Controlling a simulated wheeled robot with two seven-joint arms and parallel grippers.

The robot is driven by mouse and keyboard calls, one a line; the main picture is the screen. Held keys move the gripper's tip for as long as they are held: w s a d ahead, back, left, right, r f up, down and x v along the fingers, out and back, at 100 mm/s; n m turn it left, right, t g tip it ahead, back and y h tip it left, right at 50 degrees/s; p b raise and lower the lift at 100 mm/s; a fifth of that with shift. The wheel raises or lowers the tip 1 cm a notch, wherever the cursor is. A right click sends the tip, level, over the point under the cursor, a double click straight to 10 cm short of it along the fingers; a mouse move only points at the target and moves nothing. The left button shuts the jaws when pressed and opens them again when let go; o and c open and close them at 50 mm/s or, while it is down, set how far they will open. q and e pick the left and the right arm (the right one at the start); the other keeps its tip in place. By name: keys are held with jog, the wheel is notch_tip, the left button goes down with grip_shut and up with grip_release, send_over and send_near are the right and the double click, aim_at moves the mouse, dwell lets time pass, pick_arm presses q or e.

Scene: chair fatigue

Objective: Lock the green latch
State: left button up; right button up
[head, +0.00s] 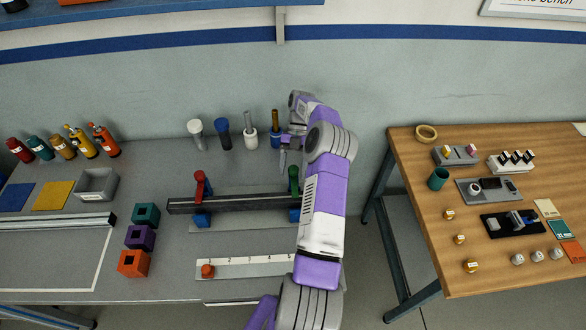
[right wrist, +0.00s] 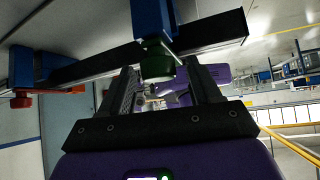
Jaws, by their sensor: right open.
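The green latch (head: 294,178) stands upright on a blue clamp at the right end of a dark bar (head: 240,203); my arm partly hides this end. In the right wrist view, the round green latch end (right wrist: 157,66) shows under a blue block (right wrist: 152,20), between my finger tips. My right gripper (head: 284,158) is open and close to the green latch; I cannot tell whether it touches. It also shows in the right wrist view (right wrist: 157,82). The red latch (head: 200,184) stands on the blue clamp (head: 201,219) at the bar's left end. My left gripper is not in view.
Several bottles and tools stand along the back, including a blue-based holder (head: 276,138). Coloured cubes (head: 140,238) are left of the bar. A white strip (head: 250,266) lies in front. A wooden table (head: 420,220) stands right, across a gap.

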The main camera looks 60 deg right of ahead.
notch_tip(320, 180, up, 10)
jog(key=shift+f+p, duration=0.2)
jog(key=shift+p, duration=0.45)
